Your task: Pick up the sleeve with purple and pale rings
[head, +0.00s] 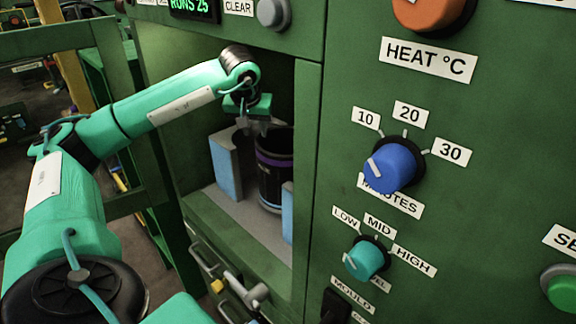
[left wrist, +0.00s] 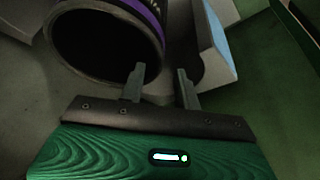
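The black sleeve (head: 270,185) stands upright inside the green machine's open bay. A purple band and thin pale rings circle it. In the left wrist view the sleeve (left wrist: 155,12) shows its dark round mouth and part of the purple band. My left gripper (head: 258,124) reaches into the bay from above, at the sleeve's top. In the left wrist view the left gripper (left wrist: 161,75) is open, one finger over the mouth and the other outside the near wall. I cannot tell whether the fingers touch it. My right gripper is not in view.
A grey and blue block (head: 226,165) stands left of the sleeve, and another blue-faced block (head: 287,212) stands at its right, partly hidden by the bay's edge. The control panel with knobs (head: 390,166) is right of the bay. Handles (head: 240,290) stick out below.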

